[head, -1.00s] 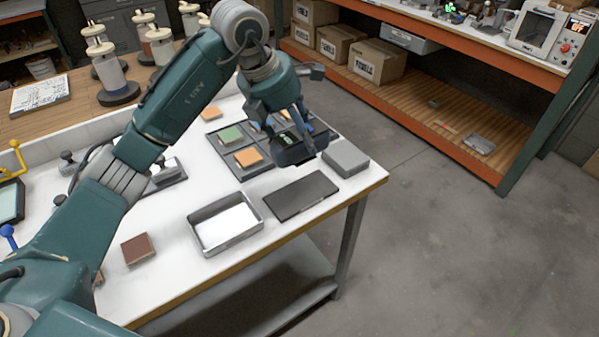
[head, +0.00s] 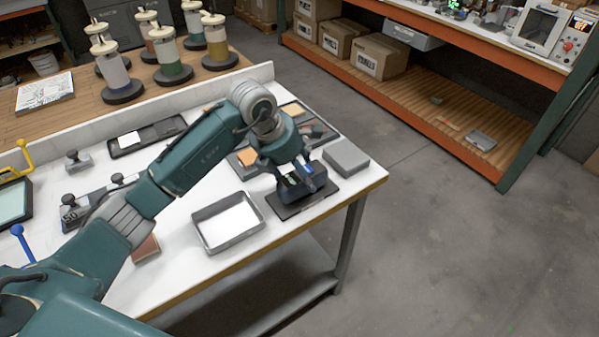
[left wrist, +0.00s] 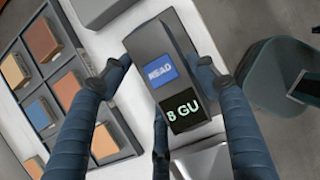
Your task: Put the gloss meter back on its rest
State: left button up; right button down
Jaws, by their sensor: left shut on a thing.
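The gloss meter (head: 297,188) is a dark block. Its blue READ button and lit display show in the left wrist view, where the meter (left wrist: 150,50) sits between the fingers. My left gripper (head: 302,178) is shut on it, one finger on each side. Meter and gripper are over the rest, a flat dark plate (head: 318,201) near the table's front right corner. The meter hides much of the plate, and I cannot tell whether the two touch. My right gripper is not in view.
A grey block (head: 346,157) stands just behind and right of the plate. An open grey tray (head: 203,234) is to its left. A rack of coloured tiles (head: 325,136) lies behind. A brown tile (head: 147,250) lies partly under my arm. The table edge is close in front.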

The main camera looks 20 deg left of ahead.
pick_arm(q)
jog(key=shift+f, duration=0.15)
jog(key=o, duration=1.7)
